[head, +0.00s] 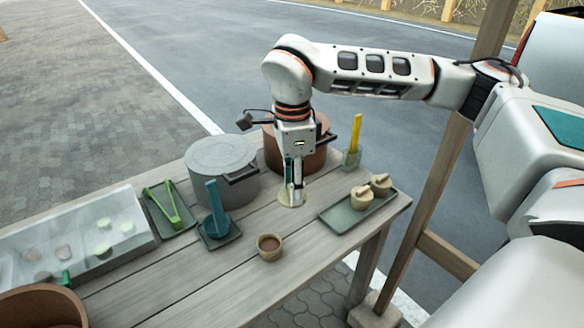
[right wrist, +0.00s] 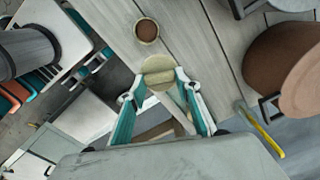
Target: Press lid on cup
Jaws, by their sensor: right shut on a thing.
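A small round cup (head: 269,246) with brown contents stands on the wooden table near its front edge. It also shows in the right wrist view (right wrist: 147,31), just beyond the lid. My right gripper (head: 292,194) points down over the table, behind the cup in the head view. It is shut on a pale round lid (right wrist: 158,66) by its raised grip bar. The lid also shows at the fingertips in the head view (head: 291,203), apart from the cup. I cannot tell how far it is above the tabletop. My left gripper is not in view.
A green tray (head: 338,222) with two pale lidded pieces lies to the right. A grey pot (head: 220,165) and a brown pot (head: 305,157) stand behind. A blue utensil (head: 214,200), green tongs (head: 172,205) and a clear-covered case (head: 85,240) are left. Table space around the cup is clear.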

